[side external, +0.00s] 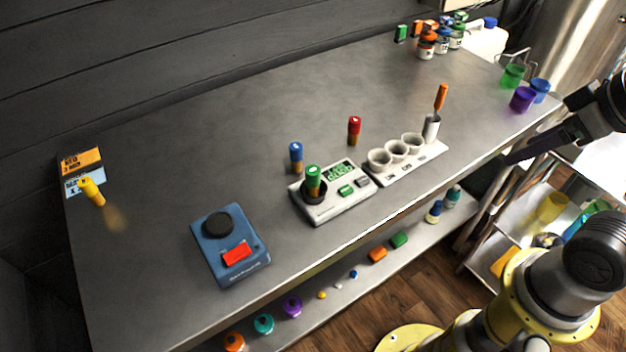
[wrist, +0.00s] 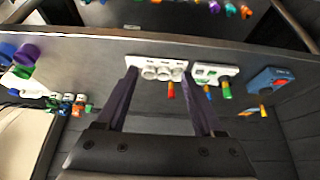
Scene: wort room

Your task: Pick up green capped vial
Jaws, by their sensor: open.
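The green capped vial (side external: 314,178) stands upright in the dark round well of the white scale (side external: 332,194), near the middle of the bench. It also shows in the wrist view (wrist: 226,90), right of my fingers. A blue capped vial (side external: 296,156) stands just behind it, and a red capped vial (side external: 354,130) stands farther back to the right. A yellow capped vial (side external: 91,189) is at the far left. My gripper (side external: 510,158) is at the right by the bench's front edge, well away from the green vial. Its fingers (wrist: 159,74) are apart and empty in the wrist view.
A blue device (side external: 230,245) is at front left. Coloured cups (side external: 522,98) and bottles (side external: 427,45) are toward the back right. The left-centre bench is clear.

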